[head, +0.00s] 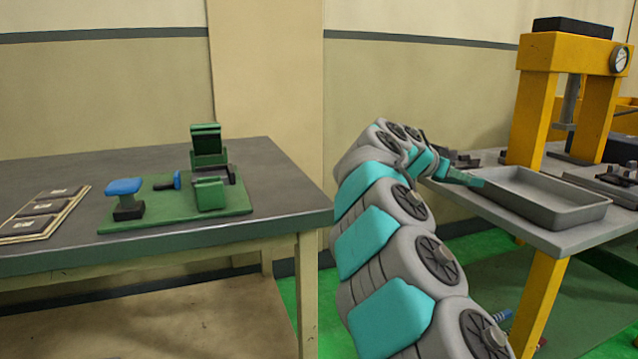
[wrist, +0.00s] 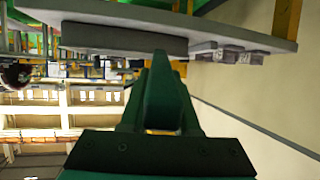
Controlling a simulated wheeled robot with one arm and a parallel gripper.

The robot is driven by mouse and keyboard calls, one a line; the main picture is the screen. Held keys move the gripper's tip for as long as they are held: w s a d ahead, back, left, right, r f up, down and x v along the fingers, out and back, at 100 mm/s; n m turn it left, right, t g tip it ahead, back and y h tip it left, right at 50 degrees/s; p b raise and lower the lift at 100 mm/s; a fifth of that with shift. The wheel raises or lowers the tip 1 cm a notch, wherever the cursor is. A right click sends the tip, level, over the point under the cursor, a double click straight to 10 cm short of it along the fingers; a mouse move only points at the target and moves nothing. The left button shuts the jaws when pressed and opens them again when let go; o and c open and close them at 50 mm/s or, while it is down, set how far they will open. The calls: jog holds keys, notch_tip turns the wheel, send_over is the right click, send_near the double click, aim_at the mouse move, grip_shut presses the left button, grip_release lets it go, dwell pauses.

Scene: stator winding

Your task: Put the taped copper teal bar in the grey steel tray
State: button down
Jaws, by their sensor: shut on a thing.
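My gripper (head: 460,178) is at the left rim of the grey steel tray (head: 580,213) in the head view, with its tip at or just over the rim. It is shut on a dark teal piece, which I take for the teal bar (wrist: 167,95); this stands between the fingers in the wrist view. The bar's tape and copper cannot be told apart, and the fingers hide part of it. The tray's visible floor looks empty. In the wrist view a dark grey long shape (wrist: 120,38), likely the tray's side, lies beyond the fingertips.
On the left table (head: 270,185) are a green mat with a green fixture (head: 209,145), a blue-topped piece (head: 125,188) and a panel of dark plates (head: 40,213).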

jog(key=s+a+f+n+t+y, duration=0.2)
jog(key=a+f+n+t+y, duration=0.1)
jog(key=a+f, duration=0.5)
jog(key=s+a+f+n+t+y, duration=0.2)
jog(key=a+f+n+y, duration=0.2)
jog(key=a+f, duration=0.4)
notch_tip(320, 180, down, 4)
jog(key=shift+f+n+t, duration=0.1)
jog(key=shift+n+t, duration=0.3)
jog(key=shift+n, duration=0.1)
jog(key=shift+w+f, duration=0.1)
jog(key=shift+f, duration=0.05)
